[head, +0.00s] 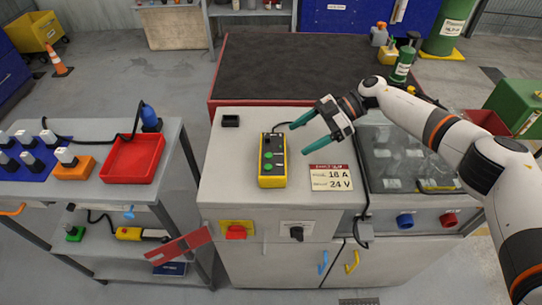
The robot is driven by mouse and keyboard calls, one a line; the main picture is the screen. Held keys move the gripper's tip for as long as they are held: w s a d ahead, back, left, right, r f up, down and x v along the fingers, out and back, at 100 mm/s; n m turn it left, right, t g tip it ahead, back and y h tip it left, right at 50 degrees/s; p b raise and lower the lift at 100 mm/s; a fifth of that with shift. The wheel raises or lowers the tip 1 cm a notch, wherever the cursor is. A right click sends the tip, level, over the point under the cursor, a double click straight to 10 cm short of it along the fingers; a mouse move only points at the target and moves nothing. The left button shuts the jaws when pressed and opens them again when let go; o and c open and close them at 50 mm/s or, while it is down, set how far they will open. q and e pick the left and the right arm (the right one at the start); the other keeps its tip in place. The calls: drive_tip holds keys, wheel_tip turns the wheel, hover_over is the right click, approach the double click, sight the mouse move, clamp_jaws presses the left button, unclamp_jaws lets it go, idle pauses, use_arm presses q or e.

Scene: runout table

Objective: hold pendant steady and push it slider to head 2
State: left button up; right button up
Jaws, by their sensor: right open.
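A yellow pendant (272,170) with a black face and green buttons lies on the light grey cabinet top (222,185). A slider and its head marks are too small to make out. My right gripper (297,139) reaches in from the right with its teal fingers apart. It is empty and sits just right of the pendant's upper part, seemingly above the cabinet top; I cannot tell the exact height. My left gripper is not in the view.
A label plate (331,178) lies right of the pendant, and a small black box (230,121) sits at the upper left of the cabinet top. A dark-topped table (300,65) stands behind. A cart with a red tray (133,158) stands at left.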

sight(283, 150)
drive_tip(key=x, duration=0.3)
drive_tip(key=shift+r, duration=0.1)
drive_tip(key=x, duration=0.2)
drive_tip(key=s+x, duration=0.1)
drive_tip(key=x, duration=0.1)
drive_tip(key=shift+a+f, duration=0.25)
drive_tip(key=shift+f, duration=0.1)
drive_tip(key=shift+w+a+f, duration=0.15)
drive_tip(key=shift+a+f, duration=0.05)
drive_tip(key=shift+a, duration=0.15)
drive_tip(key=shift+w+a, duration=0.25)
drive_tip(key=shift+s+d+r, duration=0.1)
drive_tip(key=shift+s+r, duration=0.05)
drive_tip(key=shift+s, duration=0.05)
drive_tip(key=shift+c, duration=1)
drive_tip(key=shift+w, duration=0.15)
drive_tip(key=c, duration=0.6)
clamp_jaws()
drive_tip(key=o, duration=0.8)
unclamp_jaws()
drive_tip(key=shift+c, duration=0.2)
